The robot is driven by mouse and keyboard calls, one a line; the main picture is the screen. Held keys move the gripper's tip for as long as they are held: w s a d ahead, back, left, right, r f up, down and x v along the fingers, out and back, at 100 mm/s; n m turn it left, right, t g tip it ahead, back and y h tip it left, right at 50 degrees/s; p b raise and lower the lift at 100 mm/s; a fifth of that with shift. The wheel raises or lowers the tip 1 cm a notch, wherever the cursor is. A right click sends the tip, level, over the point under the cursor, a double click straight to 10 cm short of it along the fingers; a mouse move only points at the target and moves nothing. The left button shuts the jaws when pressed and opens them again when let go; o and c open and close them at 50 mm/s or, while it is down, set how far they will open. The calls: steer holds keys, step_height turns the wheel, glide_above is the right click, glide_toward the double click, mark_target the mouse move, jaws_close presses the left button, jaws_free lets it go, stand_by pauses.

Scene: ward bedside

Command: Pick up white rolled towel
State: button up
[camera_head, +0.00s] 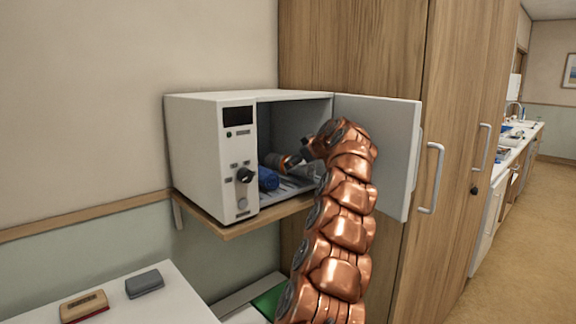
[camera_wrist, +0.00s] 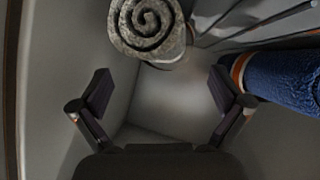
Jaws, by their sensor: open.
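The white rolled towel (camera_wrist: 148,22) looks greyish in the shade and shows its spiral end at the top middle of the wrist view. It lies beyond my gripper (camera_wrist: 160,82), roughly centred between the two spread fingers and apart from them. My gripper is open and empty. In the head view my gripper (camera_head: 290,161) reaches into the open white cabinet (camera_head: 210,150).
A blue roll (camera_head: 268,179) lies in the cabinet; in the wrist view this blue roll (camera_wrist: 285,77) is close beside the right finger. The cabinet door (camera_head: 385,150) stands open at the right of my arm. A wire rack (camera_wrist: 245,30) shows inside.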

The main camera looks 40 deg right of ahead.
steer(key=shift+a+p+x, duration=0.2)
steer(key=shift+p+x, duration=0.25)
steer(key=shift+x, duration=0.5)
steer(key=shift+a+p+x, duration=0.15)
steer(key=shift+p+x, duration=0.3)
steer(key=shift+x, duration=1.35)
steer(key=shift+s, duration=0.1)
steer(key=shift+c, duration=0.2)
steer(key=c, duration=1.2)
steer(key=shift+c, duration=0.3)
